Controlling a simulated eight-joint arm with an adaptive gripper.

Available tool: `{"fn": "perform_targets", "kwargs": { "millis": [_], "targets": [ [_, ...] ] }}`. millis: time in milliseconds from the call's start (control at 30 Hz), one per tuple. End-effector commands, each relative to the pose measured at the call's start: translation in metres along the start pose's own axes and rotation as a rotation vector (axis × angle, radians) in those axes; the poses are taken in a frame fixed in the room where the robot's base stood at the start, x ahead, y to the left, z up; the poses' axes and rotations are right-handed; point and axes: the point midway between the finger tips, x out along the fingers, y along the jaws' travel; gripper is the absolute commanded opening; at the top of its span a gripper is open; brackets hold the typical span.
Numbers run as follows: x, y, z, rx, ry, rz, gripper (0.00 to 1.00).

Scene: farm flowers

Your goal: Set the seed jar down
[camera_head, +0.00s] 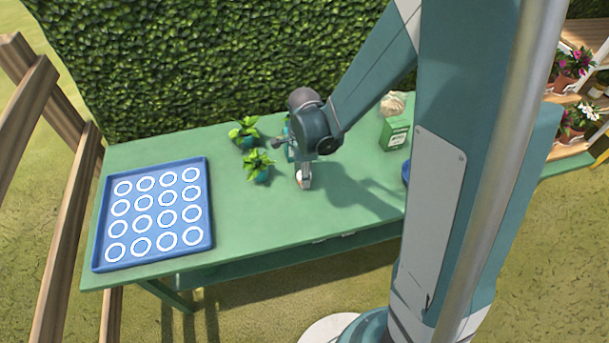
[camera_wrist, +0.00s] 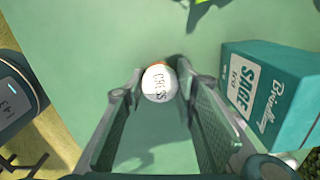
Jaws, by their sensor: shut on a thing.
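In the head view my gripper (camera_head: 304,178) points down over the green table (camera_head: 345,195), right of the potted plants. The jar shows there only as a small pale and brown patch (camera_head: 303,184) at the fingertips. I cannot tell whether its base touches the table.
A teal sage tea box (camera_wrist: 275,95) stands close right of my gripper in the wrist view. A device with a display (camera_wrist: 12,98) is at left. Two potted plants (camera_head: 259,168) (camera_head: 247,136), a blue ringed tray (camera_head: 207,250) and a green box (camera_head: 395,134) are on the table.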

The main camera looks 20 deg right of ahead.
Motion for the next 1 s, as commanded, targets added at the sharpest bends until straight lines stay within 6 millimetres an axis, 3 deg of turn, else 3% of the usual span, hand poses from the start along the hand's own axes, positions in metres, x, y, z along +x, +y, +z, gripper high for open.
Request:
{"fn": "perform_targets", "kwargs": {
  "millis": [300, 333, 433, 1000],
  "targets": [
    [0.0036, 0.0, 0.0, 0.0, 0.0, 0.0, 0.17],
    [0.0032, 0.0, 0.0, 0.0, 0.0, 0.0, 0.31],
    [0.0026, 0.0, 0.0, 0.0, 0.0, 0.0, 0.44],
    [-0.0046, -0.0001, 0.0, 0.0, 0.0, 0.0, 0.44]
  ]
}}
